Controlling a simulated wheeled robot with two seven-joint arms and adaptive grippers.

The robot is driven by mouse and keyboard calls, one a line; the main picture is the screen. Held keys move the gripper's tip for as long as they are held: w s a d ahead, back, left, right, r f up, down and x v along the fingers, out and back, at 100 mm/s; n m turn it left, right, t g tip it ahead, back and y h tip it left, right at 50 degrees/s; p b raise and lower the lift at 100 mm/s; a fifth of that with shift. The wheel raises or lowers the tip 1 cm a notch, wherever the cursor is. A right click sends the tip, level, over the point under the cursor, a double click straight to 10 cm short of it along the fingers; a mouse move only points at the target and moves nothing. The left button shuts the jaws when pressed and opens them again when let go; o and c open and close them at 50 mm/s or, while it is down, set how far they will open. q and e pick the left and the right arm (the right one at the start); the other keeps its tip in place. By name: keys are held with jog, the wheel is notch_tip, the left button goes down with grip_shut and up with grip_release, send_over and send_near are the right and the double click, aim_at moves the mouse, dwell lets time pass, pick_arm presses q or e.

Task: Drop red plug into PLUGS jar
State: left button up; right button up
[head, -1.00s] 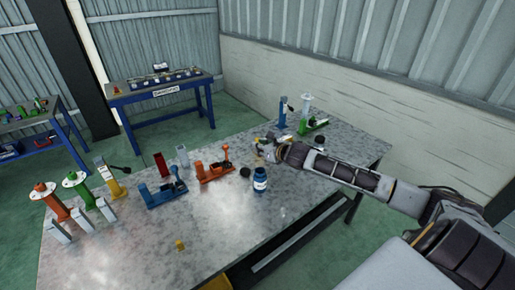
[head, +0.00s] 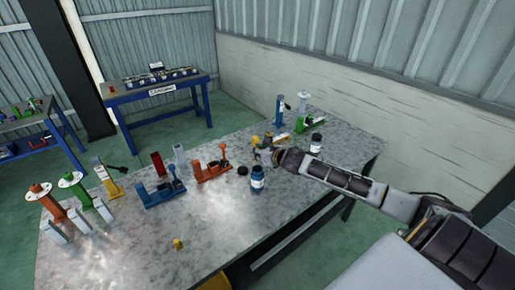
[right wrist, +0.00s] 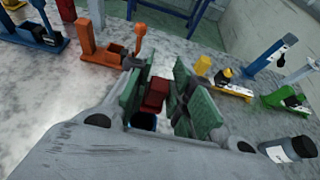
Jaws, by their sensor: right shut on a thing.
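A red plug (right wrist: 155,94) is held between the green finger pads of my right gripper (right wrist: 165,100) in the right wrist view. In the head view that gripper (head: 262,150) is over the table, behind the blue jar (head: 257,181); the plug cannot be made out there. The blue jar has a pale label too small to read. A dark opening with a bluish rim (right wrist: 143,121), apparently this jar, partly shows below the fingers in the wrist view. A second, grey jar with a label (head: 316,144) stands to the right, also in the wrist view (right wrist: 289,150). My left gripper is not in view.
A black cap (head: 242,170) lies left of the blue jar. A blue post (head: 280,113) and green fixture (head: 305,122) stand behind. A small yellow piece (head: 178,244) lies in front; the table's front middle is mostly clear.

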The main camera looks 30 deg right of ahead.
jog(key=shift+f+b, duration=1.2)
jog(key=shift+f, duration=0.45)
jog(key=shift+f+b, duration=1)
jog(key=shift+f, duration=0.05)
jog(key=o, duration=0.8)
jog(key=shift+r+p, duration=2.45)
jog(key=shift+r, duration=1.05)
